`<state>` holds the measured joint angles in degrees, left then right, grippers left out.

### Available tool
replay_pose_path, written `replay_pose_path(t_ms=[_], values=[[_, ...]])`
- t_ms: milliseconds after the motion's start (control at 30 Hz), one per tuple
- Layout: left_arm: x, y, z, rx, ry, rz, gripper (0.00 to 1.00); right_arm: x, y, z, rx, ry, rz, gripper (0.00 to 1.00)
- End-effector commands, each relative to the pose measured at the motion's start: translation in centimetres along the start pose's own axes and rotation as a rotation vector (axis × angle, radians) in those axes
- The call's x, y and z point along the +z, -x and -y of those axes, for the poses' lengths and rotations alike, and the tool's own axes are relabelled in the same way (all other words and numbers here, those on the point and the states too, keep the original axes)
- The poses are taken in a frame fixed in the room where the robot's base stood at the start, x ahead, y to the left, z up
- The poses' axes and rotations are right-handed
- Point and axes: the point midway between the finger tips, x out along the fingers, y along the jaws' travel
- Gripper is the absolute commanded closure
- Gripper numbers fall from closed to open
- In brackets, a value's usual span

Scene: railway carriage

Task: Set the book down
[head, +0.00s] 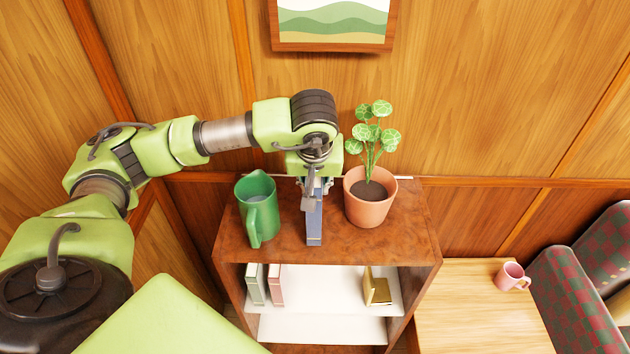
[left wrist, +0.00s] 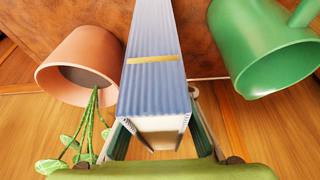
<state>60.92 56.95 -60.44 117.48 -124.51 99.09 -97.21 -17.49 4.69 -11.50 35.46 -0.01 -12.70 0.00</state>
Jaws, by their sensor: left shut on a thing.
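A blue book (head: 314,223) with a gold band on its spine stands upright at the top of the wooden bookcase, between a green jug and a potted plant. My left gripper (head: 313,183) points down and is shut on the book. In the left wrist view the book (left wrist: 153,75) sits between the fingers of my left gripper (left wrist: 160,140). I cannot tell whether the book's lower edge touches the bookcase top (head: 285,245). My right gripper is in neither view.
The green jug (head: 258,210) stands close left of the book, and the potted plant (head: 370,203) close right. Several books stand on the white shelf (head: 325,290) below. A pink mug (head: 510,277) is on a lower table (head: 465,310) at right.

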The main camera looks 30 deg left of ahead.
Motion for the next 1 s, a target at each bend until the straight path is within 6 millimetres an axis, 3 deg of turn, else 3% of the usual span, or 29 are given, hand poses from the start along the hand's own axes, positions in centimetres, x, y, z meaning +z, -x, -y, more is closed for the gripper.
replay_pose_path(t_ms=[67, 467, 500, 567, 1000], values=[[0.07, -0.28, 0.03, 0.0, 0.002, -0.001, 1.0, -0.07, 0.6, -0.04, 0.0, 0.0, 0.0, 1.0], [0.31, -0.95, -0.04, 0.002, 0.003, -0.004, 1.0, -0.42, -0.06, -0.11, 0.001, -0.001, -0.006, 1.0], [0.36, -0.94, -0.01, 0.001, 0.002, -0.001, 0.73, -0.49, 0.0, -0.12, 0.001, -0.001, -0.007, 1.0], [0.35, -0.88, -0.01, 0.001, 0.002, -0.001, 0.61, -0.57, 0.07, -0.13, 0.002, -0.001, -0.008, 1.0], [0.16, -0.36, -0.02, 0.001, 0.002, -0.001, 0.61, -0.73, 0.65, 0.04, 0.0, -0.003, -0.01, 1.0]])
